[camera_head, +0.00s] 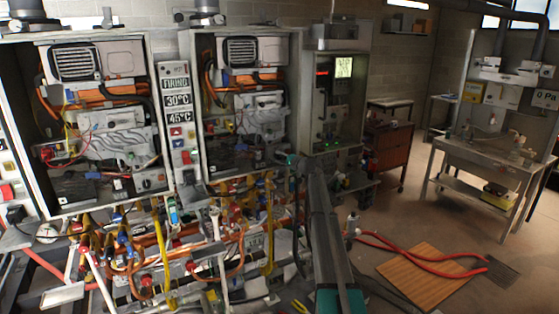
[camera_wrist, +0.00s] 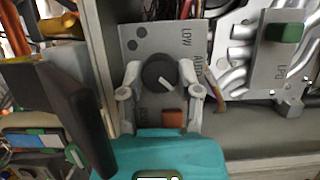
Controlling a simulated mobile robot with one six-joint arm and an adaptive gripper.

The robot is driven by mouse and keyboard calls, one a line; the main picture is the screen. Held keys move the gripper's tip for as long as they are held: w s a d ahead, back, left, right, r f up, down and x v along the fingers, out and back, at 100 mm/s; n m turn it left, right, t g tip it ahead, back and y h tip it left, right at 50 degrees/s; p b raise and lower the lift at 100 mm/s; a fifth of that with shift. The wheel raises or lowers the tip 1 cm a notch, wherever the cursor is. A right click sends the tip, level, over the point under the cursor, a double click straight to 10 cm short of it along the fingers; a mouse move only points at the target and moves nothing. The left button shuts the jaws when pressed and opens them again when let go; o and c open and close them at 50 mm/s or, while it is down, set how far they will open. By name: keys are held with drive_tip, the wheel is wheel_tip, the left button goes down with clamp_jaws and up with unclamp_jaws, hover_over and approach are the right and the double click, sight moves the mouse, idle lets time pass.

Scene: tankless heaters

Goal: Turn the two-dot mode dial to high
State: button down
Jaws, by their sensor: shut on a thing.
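In the wrist view the mode dial (camera_wrist: 159,72) is a round dark knob with a white pointer line. It sits on a grey plate (camera_wrist: 134,36) with two dark dots in its upper left corner. The plate reads LOW and AUTO on its right side; a third label at the lower left is partly hidden and hard to read. The pointer is angled toward the picture's lower right. My gripper (camera_wrist: 160,82) is shut on the dial, with a pale fingertip on each side. In the head view my arm reaches the lower right of the middle cabinet, and the dial cannot be made out.
A red-brown block (camera_wrist: 172,117) is on the plate below the dial. A plate with a green block (camera_wrist: 285,32) stands to the right. The cabinet's metal edge (camera_wrist: 97,45) is close on the left. Dense pipes and valves (camera_head: 190,260) crowd below the cabinets.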

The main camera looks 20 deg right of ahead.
idle(0.3)
drive_tip(key=shift+c, duration=1.5)
unclamp_jaws()
drive_tip(key=shift+r, duration=0.1)
